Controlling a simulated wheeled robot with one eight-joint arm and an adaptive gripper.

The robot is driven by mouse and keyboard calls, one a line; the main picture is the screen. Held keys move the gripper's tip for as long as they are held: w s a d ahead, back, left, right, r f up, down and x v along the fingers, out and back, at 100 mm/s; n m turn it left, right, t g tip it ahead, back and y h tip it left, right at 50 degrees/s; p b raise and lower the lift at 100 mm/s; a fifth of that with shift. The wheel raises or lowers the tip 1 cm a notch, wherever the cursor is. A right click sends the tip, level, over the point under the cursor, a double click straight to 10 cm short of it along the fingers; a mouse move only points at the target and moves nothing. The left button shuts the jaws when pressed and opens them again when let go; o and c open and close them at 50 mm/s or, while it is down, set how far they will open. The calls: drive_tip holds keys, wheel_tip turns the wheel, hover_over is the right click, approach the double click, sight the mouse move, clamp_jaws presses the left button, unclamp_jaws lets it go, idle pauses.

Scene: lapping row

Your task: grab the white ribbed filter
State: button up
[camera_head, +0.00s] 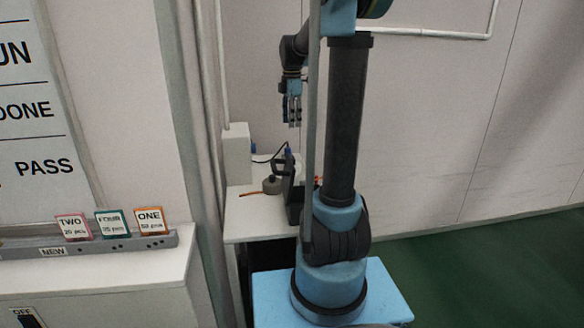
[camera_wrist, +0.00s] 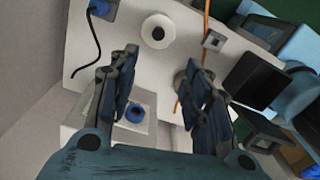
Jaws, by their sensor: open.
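A white round thing with a dark centre hole, which looks like the white filter (camera_wrist: 158,31), stands on the white table top in the wrist view. Its ribs are too small to make out. My gripper (camera_wrist: 160,62) is open and empty, its two dark fingers apart below the filter in the picture. In the head view my gripper (camera_head: 292,122) hangs pointing down above the table, clear of the things on it. I cannot make out the filter in the head view, where my arm hides part of the table.
The white table (camera_head: 250,221) also bears a white box (camera_head: 237,155), a grey round thing (camera_head: 272,185) and an orange cord (camera_head: 250,194). A black box (camera_wrist: 253,80) and a small grey square block (camera_wrist: 214,41) lie right of the filter. A black cable (camera_wrist: 93,45) runs at left.

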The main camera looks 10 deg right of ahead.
drive_tip(key=f, duration=1.2)
drive_tip(key=shift+w+d+f, duration=0.1)
drive_tip(key=shift+d+f, duration=0.1)
drive_tip(key=shift+w+f, duration=0.2)
drive_tip(key=shift+f, duration=2.25)
drive_tip(key=shift+c, duration=0.6)
clamp_jaws()
